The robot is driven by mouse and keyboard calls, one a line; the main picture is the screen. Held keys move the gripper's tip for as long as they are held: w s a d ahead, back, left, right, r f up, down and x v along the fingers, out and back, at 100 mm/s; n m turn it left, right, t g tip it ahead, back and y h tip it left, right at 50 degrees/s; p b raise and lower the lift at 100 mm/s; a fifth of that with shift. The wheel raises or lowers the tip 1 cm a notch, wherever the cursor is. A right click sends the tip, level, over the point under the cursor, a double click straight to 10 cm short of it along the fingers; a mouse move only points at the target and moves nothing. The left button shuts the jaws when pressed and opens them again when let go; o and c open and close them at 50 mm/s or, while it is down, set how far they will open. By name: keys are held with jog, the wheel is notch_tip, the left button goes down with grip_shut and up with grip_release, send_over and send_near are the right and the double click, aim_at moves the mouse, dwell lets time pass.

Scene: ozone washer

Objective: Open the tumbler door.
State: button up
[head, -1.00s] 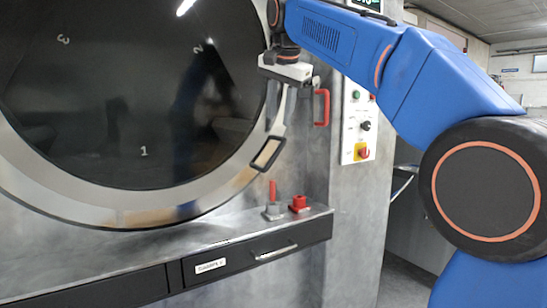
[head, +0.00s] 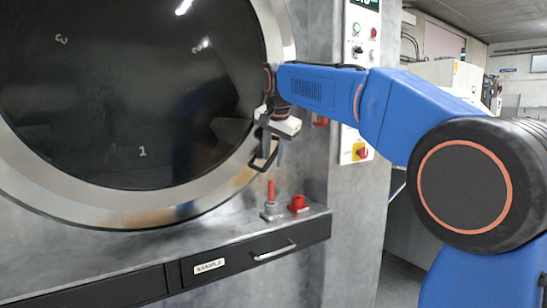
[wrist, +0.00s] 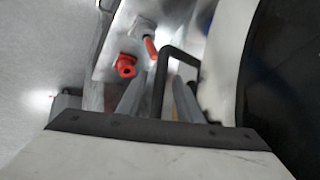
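The tumbler door (head: 130,95) is a large round dark glass in a broad metal ring, and it looks shut. Its black loop handle (head: 258,163) is at the lower right of the ring. The handle also shows in the wrist view (wrist: 161,72). My gripper (head: 273,156) points down at the handle. In the wrist view its two fingers are apart, with one bar of the handle seen between them. I cannot tell whether either finger touches the bar. My gripper hides part of the handle in the head view.
Below the door, a ledge holds a red-handled pin (head: 271,195) and a red knob-like piece (head: 298,203). A drawer (head: 250,256) is under it. A red handle (head: 320,121) and a control panel (head: 356,140) with a yellow and red switch are at the right.

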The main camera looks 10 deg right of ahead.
jog(key=shift+w+f, duration=0.15)
jog(key=shift+f, duration=0.1)
grip_shut()
